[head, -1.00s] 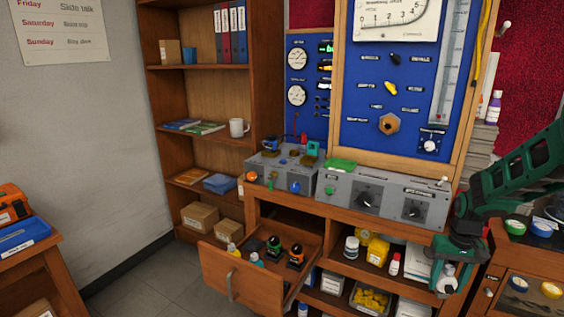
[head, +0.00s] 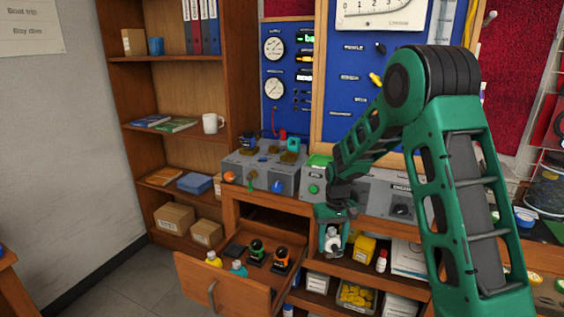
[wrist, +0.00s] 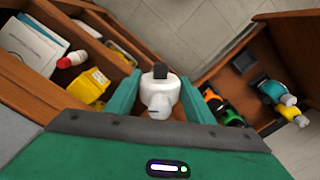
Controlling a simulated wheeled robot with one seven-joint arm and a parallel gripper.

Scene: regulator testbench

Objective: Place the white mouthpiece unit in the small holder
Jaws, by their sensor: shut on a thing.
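The white mouthpiece unit (wrist: 158,98), with a dark top piece, is between the two green fingers of my gripper (wrist: 160,100) in the wrist view. In the head view my gripper (head: 332,237) holds the white mouthpiece unit (head: 332,241) in front of the shelves, right of the open drawer. A small dark square piece (head: 236,250), perhaps the small holder, lies in the drawer's back left part and looks empty. It also shows in the wrist view (wrist: 244,62). The unit is apart from it.
A grey console (head: 262,170) stands above. A yellow item (head: 364,249) and a red-capped bottle (head: 381,261) stand on the right shelf.

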